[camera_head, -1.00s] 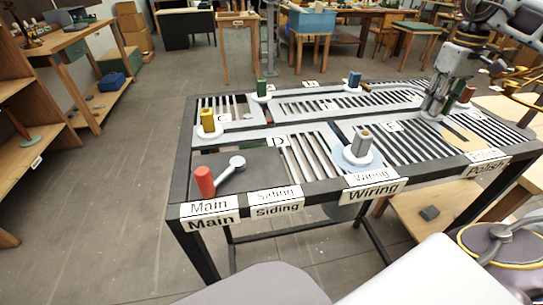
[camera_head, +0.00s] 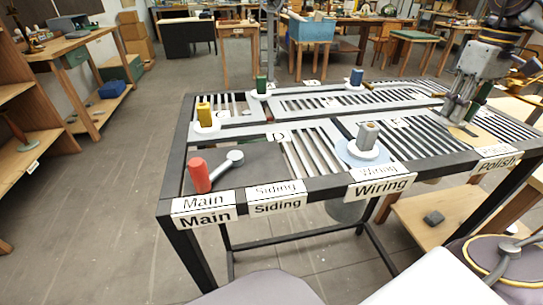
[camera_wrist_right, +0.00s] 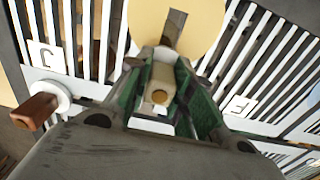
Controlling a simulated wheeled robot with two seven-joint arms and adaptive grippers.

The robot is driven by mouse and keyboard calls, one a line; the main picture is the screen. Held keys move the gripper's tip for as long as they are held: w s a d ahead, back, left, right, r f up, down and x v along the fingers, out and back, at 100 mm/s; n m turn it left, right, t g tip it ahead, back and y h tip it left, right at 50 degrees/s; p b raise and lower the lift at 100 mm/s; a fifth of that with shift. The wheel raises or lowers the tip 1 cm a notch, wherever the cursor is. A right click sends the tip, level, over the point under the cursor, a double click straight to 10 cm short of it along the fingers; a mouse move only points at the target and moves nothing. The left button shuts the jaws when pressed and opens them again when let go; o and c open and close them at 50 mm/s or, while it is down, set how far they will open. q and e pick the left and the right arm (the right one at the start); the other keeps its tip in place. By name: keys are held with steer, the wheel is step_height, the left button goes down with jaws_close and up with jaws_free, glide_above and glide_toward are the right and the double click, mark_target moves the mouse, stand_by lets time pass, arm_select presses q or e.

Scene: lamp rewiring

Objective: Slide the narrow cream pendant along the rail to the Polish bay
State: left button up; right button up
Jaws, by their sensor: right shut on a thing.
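My right gripper (camera_head: 457,110) is at the right of the slotted rail table (camera_head: 330,190). In the right wrist view this gripper (camera_wrist_right: 160,92) is shut on the narrow cream pendant (camera_wrist_right: 161,77), a cream block with a round tan knob, between green-lined fingers. In the head view the fingers hide most of the pendant. The Polish bay is a beige disc (camera_wrist_right: 195,20) just beyond the fingertips in the wrist view. Its Polish label (camera_head: 497,163) is on the table's front edge. My left gripper is not in view.
A grey pendant (camera_head: 367,137) stands on a white disc at Wiring. Yellow (camera_head: 204,114), green (camera_head: 261,85) and blue (camera_head: 356,77) ones stand further back. A red cylinder (camera_head: 199,176) is at Main. A red-brown block (camera_wrist_right: 36,110) is beside the gripper in the wrist view.

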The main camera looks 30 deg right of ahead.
steer(key=shift+s+a+f+b, duration=0.1)
steer(key=shift+s+b, duration=0.25)
steer(key=shift+s, duration=0.2)
steer(key=shift+s+a+b, duration=0.1)
steer(key=shift+s+b, duration=0.25)
steer(key=shift+s, duration=0.15)
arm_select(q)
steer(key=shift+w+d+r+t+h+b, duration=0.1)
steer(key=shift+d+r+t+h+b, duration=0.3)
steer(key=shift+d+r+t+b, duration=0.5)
arm_select(e)
steer(key=s, duration=0.1)
steer(key=s+a, duration=0.1)
steer(key=s, duration=0.1)
steer(key=shift+s, duration=0.15)
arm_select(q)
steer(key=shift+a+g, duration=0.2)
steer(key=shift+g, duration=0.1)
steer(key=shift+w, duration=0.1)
arm_select(e)
steer(key=o, duration=1)
steer(key=shift+o, duration=0.2)
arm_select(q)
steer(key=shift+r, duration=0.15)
